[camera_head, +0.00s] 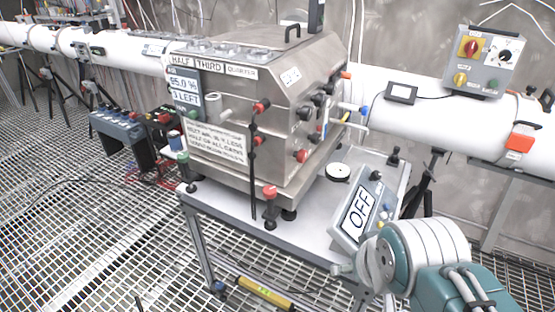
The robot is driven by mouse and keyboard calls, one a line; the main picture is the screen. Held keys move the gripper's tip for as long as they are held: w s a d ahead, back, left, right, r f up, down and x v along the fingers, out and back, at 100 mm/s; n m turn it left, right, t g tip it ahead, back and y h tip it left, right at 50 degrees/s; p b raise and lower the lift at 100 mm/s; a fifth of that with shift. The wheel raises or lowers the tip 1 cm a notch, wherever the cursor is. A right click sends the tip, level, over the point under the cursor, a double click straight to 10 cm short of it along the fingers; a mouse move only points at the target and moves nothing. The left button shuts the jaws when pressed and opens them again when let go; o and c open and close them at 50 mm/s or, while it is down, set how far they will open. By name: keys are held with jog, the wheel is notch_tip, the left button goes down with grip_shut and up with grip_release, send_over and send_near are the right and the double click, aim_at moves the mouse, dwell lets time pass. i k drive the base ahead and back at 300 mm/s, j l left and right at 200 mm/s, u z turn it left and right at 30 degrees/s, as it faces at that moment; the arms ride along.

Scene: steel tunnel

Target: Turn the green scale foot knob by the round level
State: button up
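I cannot make out a green foot knob with certainty. A round white disc with a dark rim (338,172) lies on the grey tabletop (310,215), right of the steel box. I cannot tell whether it is the round level. A tilted grey panel reading OFF (360,212) sits at the right end, with small coloured buttons. My teal and white arm is at the lower right, covering the table's near right corner. My gripper's fingers do not show.
A large steel box (260,95) with several knobs and valves fills most of the table. A white pipe (440,115) runs behind it. A control box (486,62) stands on the pipe. A yellow spirit level (264,292) lies low under the table.

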aim_at(183, 157)
jog(key=j, duration=0.6)
jog(key=i+j, duration=0.15)
jog(key=j, duration=0.5)
jog(key=j+u, duration=0.1)
jog(key=j, duration=0.5)
jog(key=i, duration=0.05)
